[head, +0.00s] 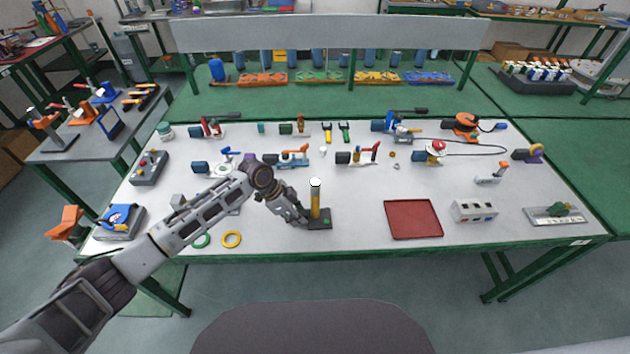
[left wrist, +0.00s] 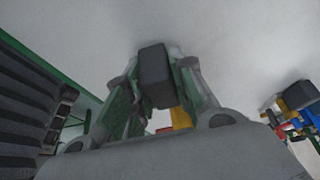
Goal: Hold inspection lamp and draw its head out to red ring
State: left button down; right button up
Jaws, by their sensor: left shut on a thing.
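The inspection lamp (head: 315,200) stands upright near the front middle of the table, with a yellow stem, a pale round head on top and a dark flat base (head: 322,223). My left gripper (head: 304,217) reaches it from the left and is shut on its lower part, just above the base. In the left wrist view the fingers (left wrist: 155,105) show around a dark block (left wrist: 156,76), with a bit of yellow (left wrist: 181,118) behind. The exact contact is partly hidden by the fingers. No red ring can be made out on the stem. My right gripper is not in view.
A red tray (head: 413,219) and a grey socket box (head: 473,211) lie to the right of the lamp. A yellow ring (head: 231,239) and a green ring (head: 202,241) lie to the left. Several tools stand behind. The table between lamp and tray is clear.

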pick_arm(q)
jog(key=c, duration=1.1)
grip_release()
jog(key=shift+v, duration=6)
